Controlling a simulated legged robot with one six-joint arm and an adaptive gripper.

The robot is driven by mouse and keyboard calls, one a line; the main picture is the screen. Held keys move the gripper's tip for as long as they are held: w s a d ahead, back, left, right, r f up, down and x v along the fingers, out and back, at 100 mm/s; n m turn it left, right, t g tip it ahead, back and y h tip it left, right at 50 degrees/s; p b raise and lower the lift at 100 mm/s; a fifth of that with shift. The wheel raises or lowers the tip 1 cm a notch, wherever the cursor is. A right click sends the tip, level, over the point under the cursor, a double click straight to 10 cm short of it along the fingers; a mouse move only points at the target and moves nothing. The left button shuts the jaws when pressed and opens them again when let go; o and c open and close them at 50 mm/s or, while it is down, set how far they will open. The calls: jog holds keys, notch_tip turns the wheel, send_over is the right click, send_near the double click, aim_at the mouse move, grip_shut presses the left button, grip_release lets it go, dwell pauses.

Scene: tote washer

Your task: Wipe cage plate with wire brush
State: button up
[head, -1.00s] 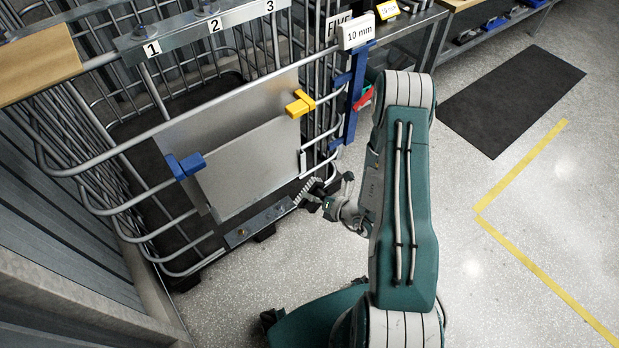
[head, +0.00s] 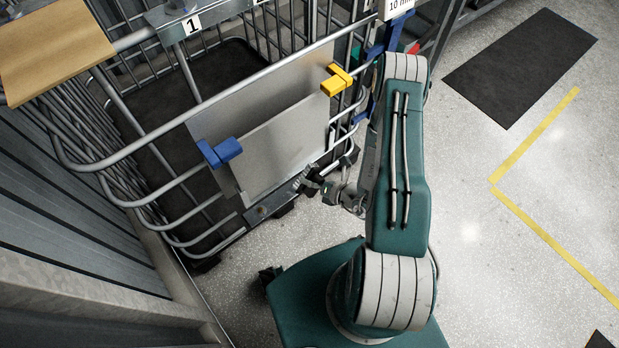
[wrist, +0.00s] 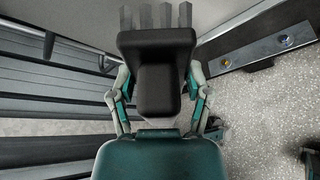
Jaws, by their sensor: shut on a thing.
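A flat grey plate (head: 285,150) stands on the cage front in the head view, with a second grey panel (head: 225,112) behind it. A blue clamp (head: 220,152) is at its left and a yellow clamp (head: 336,80) at its upper right. My gripper (head: 325,186) is at the plate's lower right. In the wrist view my gripper (wrist: 157,100) is shut on the black body of the wire brush (wrist: 157,48), whose grey bristles (wrist: 155,16) point up in the picture. The brush is small in the head view (head: 307,180); I cannot tell if it touches the plate.
The tubular wire cage (head: 110,162) surrounds the plate. A grey bar (head: 264,211) runs along the plate's bottom. A wooden board (head: 52,50) is at upper left and a ribbed wall (head: 70,230) at left. Speckled floor is open to the right, with a black mat (head: 520,65).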

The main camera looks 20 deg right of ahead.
aim_at(303, 173)
jog(key=shift+s+d, duration=0.1)
jog(key=shift+d, duration=0.6)
jog(key=shift+w+a+f, duration=0.1)
jog(key=shift+w+a, duration=0.55)
jog(key=shift+w, duration=0.35)
jog(key=shift+w+a+f, duration=0.1)
jog(key=shift+w+a, duration=0.5)
jog(key=shift+w, duration=0.4)
jog(key=w, duration=0.2)
jog(key=shift+w+a, duration=0.2)
jog(key=shift+w, duration=0.15)
jog(key=shift+w+a+f, duration=0.1)
jog(key=shift+w+a, duration=0.1)
jog(key=shift+w, duration=0.5)
jog(key=shift+w+a, duration=0.2)
jog(key=shift+w, duration=0.5)
jog(key=shift+s+a+f, duration=0.35)
jog(key=shift+a+f, duration=0.2)
jog(key=shift+a, duration=0.4)
jog(key=shift+s+a+f, duration=0.35)
jog(key=shift+a+f, duration=0.15)
jog(key=shift+a, duration=0.5)
jog(key=shift+s+a+f, duration=0.35)
jog(key=shift+a+f, duration=0.2)
jog(key=shift+a, duration=0.4)
jog(key=shift+d, duration=0.15)
